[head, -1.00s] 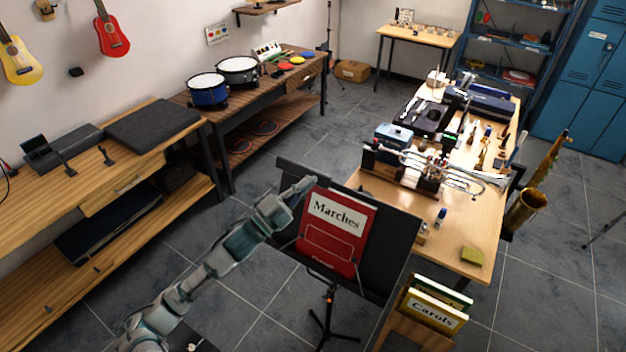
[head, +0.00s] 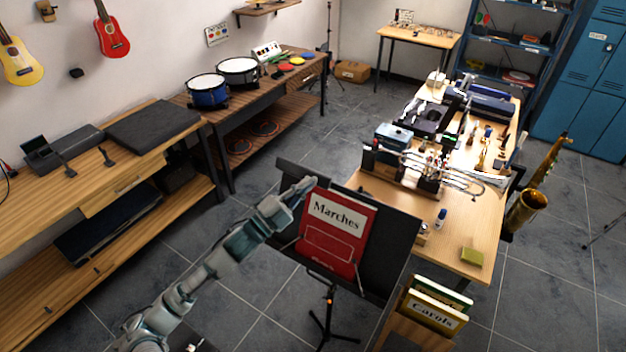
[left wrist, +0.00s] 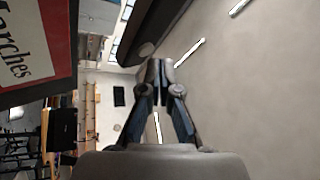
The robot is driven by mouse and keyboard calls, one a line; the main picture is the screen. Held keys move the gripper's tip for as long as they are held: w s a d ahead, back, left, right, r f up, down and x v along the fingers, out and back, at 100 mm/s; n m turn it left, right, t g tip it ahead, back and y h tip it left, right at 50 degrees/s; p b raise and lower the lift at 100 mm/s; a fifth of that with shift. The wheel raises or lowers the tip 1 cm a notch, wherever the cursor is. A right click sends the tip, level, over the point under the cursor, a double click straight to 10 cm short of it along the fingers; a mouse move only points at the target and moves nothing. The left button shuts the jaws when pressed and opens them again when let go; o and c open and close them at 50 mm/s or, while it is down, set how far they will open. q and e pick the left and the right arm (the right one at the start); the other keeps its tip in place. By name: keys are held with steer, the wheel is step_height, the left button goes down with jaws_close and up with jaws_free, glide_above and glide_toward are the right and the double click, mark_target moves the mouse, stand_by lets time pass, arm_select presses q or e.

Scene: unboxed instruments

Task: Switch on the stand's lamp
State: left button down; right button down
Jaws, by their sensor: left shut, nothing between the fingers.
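The black music stand (head: 378,250) holds a red book titled Marches (head: 337,232). The book also shows at the left of the left wrist view (left wrist: 30,52). My left gripper (head: 304,187) is at the stand's upper left edge, beside the book. In the left wrist view my left gripper (left wrist: 160,70) is shut and empty. Its tips are close to a dark bar (left wrist: 152,30) with a small round spot, which looks like the stand's lamp. I cannot tell whether they touch, and no light from it shows. My right gripper is out of view.
A wooden table (head: 470,228) with a trumpet and other instruments stands right of the stand. A rack with songbooks (head: 432,310) is in front of it. A workbench (head: 150,150) runs along the left. Open tiled floor lies between.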

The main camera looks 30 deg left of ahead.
arm_select(q)
steer(key=shift+w, duration=0.1)
stand_by(0.3)
steer(key=shift+w+d, duration=0.1)
steer(key=shift+w, duration=0.15)
steer(key=shift+w+f, duration=0.1)
steer(key=shift+w, duration=0.05)
stand_by(0.4)
steer(key=shift+s+r+p, duration=0.25)
steer(key=shift+s+p, duration=0.2)
steer(key=shift+s, duration=0.15)
steer(key=s+r+p, duration=0.1)
steer(key=s+r, duration=0.1)
steer(key=s, duration=0.3)
steer(key=shift+s+a+p, duration=0.25)
steer(key=shift+s+p, duration=0.05)
steer(key=shift+p, duration=0.05)
steer(key=shift+r, duration=0.1)
